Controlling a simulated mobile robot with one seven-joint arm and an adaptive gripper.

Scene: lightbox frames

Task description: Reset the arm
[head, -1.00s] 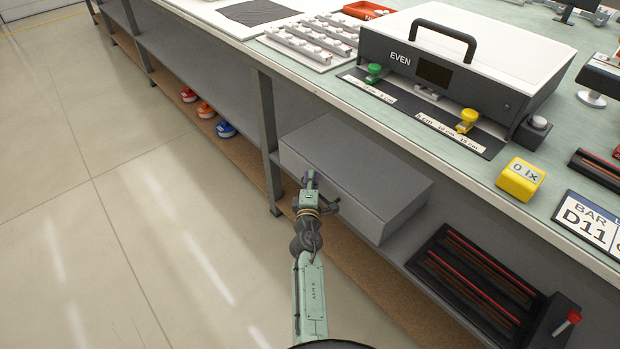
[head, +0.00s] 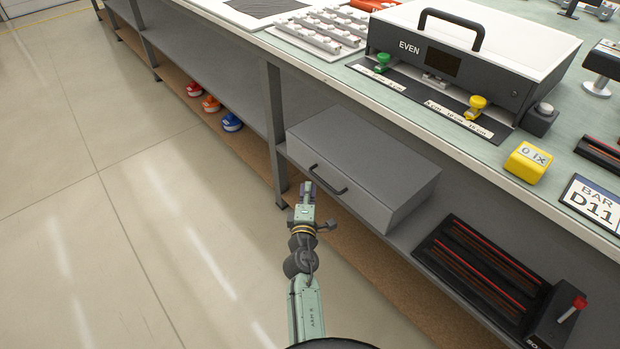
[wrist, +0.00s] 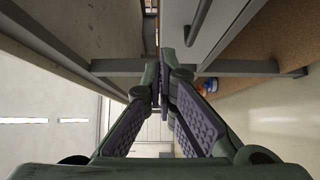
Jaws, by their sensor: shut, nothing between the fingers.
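My arm, pale green with dark joints, reaches up from the bottom middle of the head view. My gripper (head: 308,187) is shut and empty, in front of the bench just off the grey drawer box (head: 365,165). The drawer box sits on the bench's lower shelf and its dark handle (head: 328,181) shows just right of the gripper. In the wrist view my gripper (wrist: 158,78) shows its purple ridged finger pads, the tips together. The drawer handle (wrist: 198,22) is at the top there, apart from the fingers.
The bench (head: 440,148) runs along the right, with an EVEN box (head: 470,50) and a yellow block (head: 527,163) on top. A black rack (head: 480,270) sits on the shelf. Red, orange and blue items (head: 211,104) lie on the bottom board. The floor at left is clear.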

